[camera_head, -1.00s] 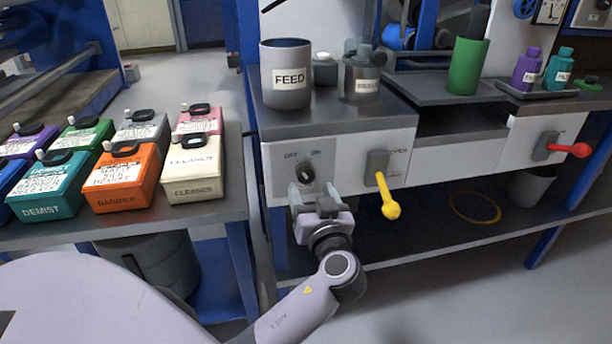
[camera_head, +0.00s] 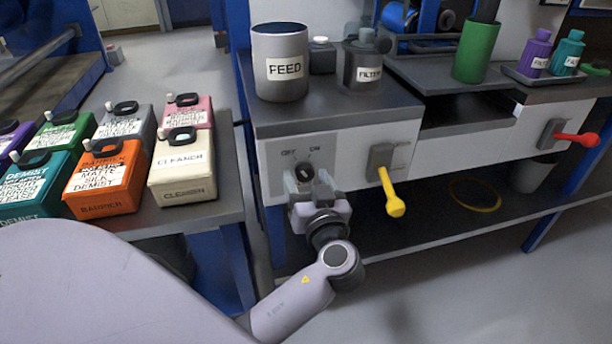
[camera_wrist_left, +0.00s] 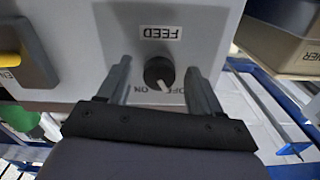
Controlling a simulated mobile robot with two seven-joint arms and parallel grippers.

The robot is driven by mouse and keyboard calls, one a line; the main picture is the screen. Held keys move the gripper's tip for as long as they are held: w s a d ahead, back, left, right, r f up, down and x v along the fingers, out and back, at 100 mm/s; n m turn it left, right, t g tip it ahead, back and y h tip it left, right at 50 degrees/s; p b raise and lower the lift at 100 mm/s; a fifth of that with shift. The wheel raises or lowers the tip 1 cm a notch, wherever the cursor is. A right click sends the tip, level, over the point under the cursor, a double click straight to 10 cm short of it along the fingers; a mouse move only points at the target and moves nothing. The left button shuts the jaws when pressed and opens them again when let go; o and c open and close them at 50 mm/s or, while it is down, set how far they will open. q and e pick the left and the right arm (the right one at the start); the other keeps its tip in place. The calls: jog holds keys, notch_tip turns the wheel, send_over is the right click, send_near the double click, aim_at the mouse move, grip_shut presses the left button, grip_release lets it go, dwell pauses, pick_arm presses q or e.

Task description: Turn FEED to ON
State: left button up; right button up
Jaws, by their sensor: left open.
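The FEED knob (camera_head: 304,173) is a round black dial on the white front panel, with OFF printed at its upper left and ON at its upper right. My left gripper (camera_head: 307,179) is at the panel, its fingers open on either side of the knob. In the left wrist view the knob (camera_wrist_left: 159,72) sits between the spread fingers (camera_wrist_left: 158,78), with a gap on each side. There the FEED label (camera_wrist_left: 161,33) is upside down. The knob's white mark points down and slightly right, towards the OFF lettering. My right gripper is not in view.
A yellow-handled lever (camera_head: 391,190) sticks out just right of the knob, and a red-handled one (camera_head: 577,139) is farther right. A grey FEED pot (camera_head: 281,62) stands on the counter above. Several coloured bottles, including a cream CLEANER one (camera_head: 182,168), fill the left table.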

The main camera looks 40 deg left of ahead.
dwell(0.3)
pick_arm(q)
jog(key=c, duration=1.1)
jog(key=shift+o, duration=0.2)
